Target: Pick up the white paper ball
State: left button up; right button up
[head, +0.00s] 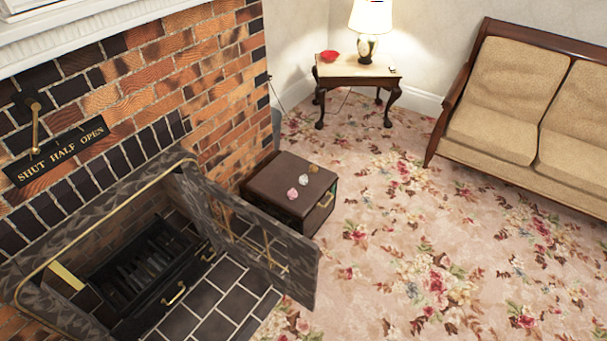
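Three small crumpled balls lie on the top of a low dark brown box-like stand (272,185) beside the fireplace. One looks whitish (303,180) and sits in the middle. A pink ball (292,194) is nearest, and a tan ball (313,168) is farthest back. They sit close together but look apart. Neither of my grippers shows in the head view.
An open dark fireplace door (262,250) juts out in front of the stand. The brick fireplace (150,75) fills the left. A side table (355,72) with a lamp (369,22) and red bowl (330,55) stands behind. A sofa (535,100) is at right. Floral carpet (430,230) is clear.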

aim_at(304, 180)
jog(key=i+l+u, duration=0.65)
jog(key=l, duration=0.25)
jog(key=i+l+u, duration=0.45)
jog(key=l, duration=0.35)
jog(key=l+u, duration=0.2)
jog(key=l, duration=0.2)
jog(key=i+l+u, duration=0.2)
jog(key=l, duration=0.25)
